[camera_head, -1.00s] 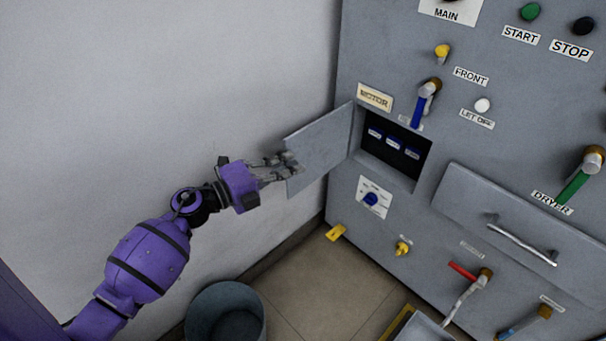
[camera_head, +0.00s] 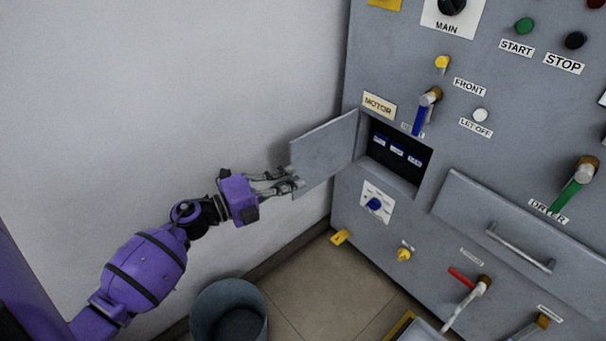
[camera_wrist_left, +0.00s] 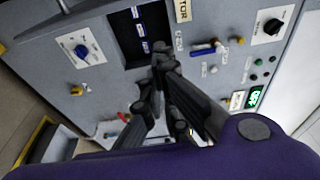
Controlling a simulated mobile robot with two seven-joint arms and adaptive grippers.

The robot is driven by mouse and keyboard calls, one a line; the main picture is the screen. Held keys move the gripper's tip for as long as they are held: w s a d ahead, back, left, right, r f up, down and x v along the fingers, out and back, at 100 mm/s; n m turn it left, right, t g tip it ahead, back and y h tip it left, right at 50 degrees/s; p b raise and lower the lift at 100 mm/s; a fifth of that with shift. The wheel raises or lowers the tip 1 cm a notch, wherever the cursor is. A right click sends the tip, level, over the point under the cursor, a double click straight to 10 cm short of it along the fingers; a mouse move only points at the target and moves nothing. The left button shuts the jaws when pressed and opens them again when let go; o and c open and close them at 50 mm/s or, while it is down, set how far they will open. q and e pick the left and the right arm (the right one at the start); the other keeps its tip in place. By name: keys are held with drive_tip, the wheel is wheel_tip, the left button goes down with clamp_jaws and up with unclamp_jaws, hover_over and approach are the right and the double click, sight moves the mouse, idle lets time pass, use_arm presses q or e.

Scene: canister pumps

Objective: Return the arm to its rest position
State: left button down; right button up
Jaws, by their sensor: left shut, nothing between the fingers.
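My left arm comes in from the left in the head view, with the left gripper (camera_head: 296,184) beside the outer edge of the open motor door (camera_head: 326,154). The gripper is shut and holds nothing. Whether its fingertips touch the door is hard to tell. In the left wrist view the shut fingers (camera_wrist_left: 160,62) point toward the grey panel, near the open motor compartment (camera_wrist_left: 128,40). The compartment also shows in the head view (camera_head: 396,158), with several blue switches inside. My right gripper is in neither view.
The grey control panel (camera_head: 460,148) carries a blue lever (camera_head: 423,115), a rotary knob (camera_head: 374,204), a green dryer lever (camera_head: 572,188) and a drawer handle (camera_head: 520,249). A grey bin (camera_head: 228,312) stands on the floor below my arm. The wall at left is bare.

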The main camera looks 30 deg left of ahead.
use_arm(q)
drive_tip(key=a+v, duration=0.1)
drive_tip(key=v, duration=0.5)
drive_tip(key=shift+w, duration=0.25)
